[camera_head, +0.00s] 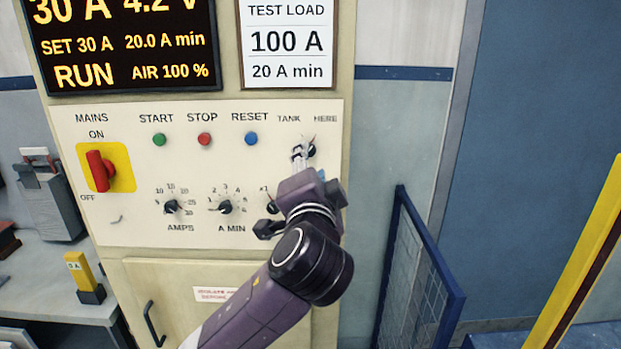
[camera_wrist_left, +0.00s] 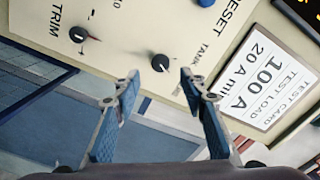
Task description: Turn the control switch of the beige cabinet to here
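The beige cabinet (camera_head: 235,278) carries a pale control panel (camera_head: 130,222). Its control switch, a black knob (camera_head: 311,151), sits under the labels TANK and HERE. In the left wrist view the knob (camera_wrist_left: 160,63) shows whole, with a light pointer mark; TANK is readable beside it, HERE is not seen. My left gripper (camera_head: 302,152) is at the switch in the head view and partly covers it. In the left wrist view its fingers (camera_wrist_left: 160,74) are open and apart, with the knob showing between and beyond their tips. Contact cannot be told. My right gripper is not in view.
Green START (camera_head: 159,139), red STOP (camera_head: 205,139) and blue RESET (camera_head: 251,138) buttons are left of the switch. A red mains handle (camera_head: 100,171) stands further left. AMPS (camera_head: 171,207) and A MIN (camera_head: 225,207) knobs sit below. A blue mesh barrier (camera_head: 415,275) stands right.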

